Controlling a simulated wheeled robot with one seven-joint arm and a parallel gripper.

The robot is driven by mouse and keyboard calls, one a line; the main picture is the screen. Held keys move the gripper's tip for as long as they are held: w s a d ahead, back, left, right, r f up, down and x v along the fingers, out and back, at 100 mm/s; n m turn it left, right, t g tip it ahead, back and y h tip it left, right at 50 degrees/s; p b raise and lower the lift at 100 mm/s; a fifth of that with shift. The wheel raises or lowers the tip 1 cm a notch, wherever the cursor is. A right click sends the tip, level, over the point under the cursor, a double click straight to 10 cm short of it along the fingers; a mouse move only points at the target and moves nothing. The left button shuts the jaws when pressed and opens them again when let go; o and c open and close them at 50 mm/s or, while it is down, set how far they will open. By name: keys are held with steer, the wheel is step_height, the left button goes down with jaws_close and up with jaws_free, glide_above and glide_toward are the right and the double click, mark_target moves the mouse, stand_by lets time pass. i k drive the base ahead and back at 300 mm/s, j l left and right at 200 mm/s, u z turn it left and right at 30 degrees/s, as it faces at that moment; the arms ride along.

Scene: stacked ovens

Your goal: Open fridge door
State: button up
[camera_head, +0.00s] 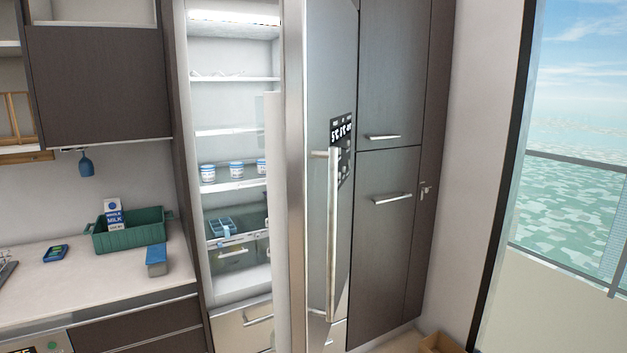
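The fridge door (318,90) stands partly open, swung out to the right, with its edge toward me. Its long vertical metal handle (332,235) and a dark display panel (341,140) are on the outer face. The lit fridge interior (230,105) shows to the left of the door, with shelves holding several small white-and-blue tubs (236,170) and a blue item lower down. A drawer with a handle shows at the bottom. My gripper is not in view.
Tall dark cabinets (395,90) stand right of the fridge. On the left counter (85,275) are a green crate (130,240) with a milk carton (115,222) and a blue box (156,260). A cardboard box (437,344) lies on the floor at lower right, near a window.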

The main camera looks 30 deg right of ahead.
mark_target(308, 221)
steer(key=i+j+z, duration=0.2)
steer(key=z, duration=0.15)
steer(key=i+j+z, duration=0.35)
steer(key=j+z, duration=0.35)
steer(key=i+j+z, duration=0.15)
steer(key=j+z, duration=0.15)
steer(key=i+j+z, duration=0.1)
steer(key=j+z, duration=0.6)
steer(key=j, duration=0.1)
